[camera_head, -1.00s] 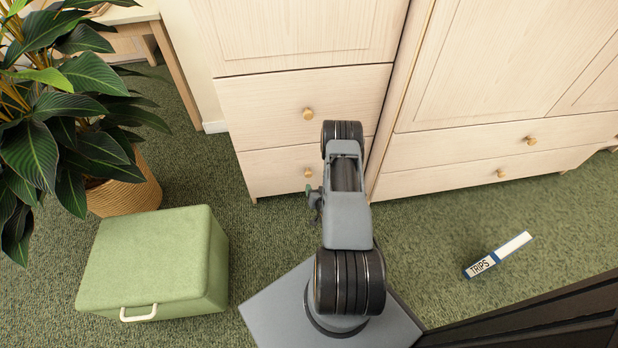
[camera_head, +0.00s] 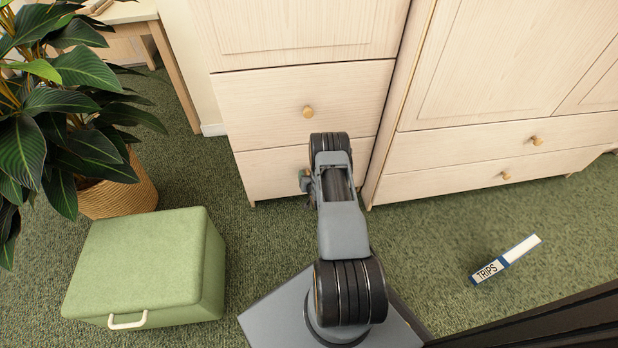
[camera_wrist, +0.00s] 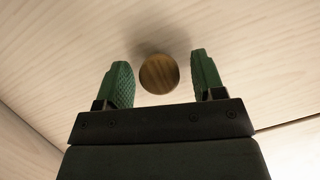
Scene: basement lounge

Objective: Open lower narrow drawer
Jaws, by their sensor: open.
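The narrow cabinet's lower drawer (camera_head: 265,175) is flush with the cabinet front in the head view. Its round wooden knob (camera_wrist: 159,73) shows in the wrist view, between the two green fingers of my gripper (camera_wrist: 160,80). The fingers are open, with a gap on each side of the knob. How deep the knob sits between them is hard to tell. In the head view my arm hides the knob and most of the gripper. The upper narrow drawer (camera_head: 260,95) is closed, with its own knob (camera_head: 308,112) above my arm.
A wide cabinet with drawers (camera_head: 470,145) stands to the right. A green storage box (camera_head: 145,262) sits on the carpet at left, near a potted plant (camera_head: 125,190). A binder labelled TRIPS (camera_head: 505,260) lies on the carpet at right.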

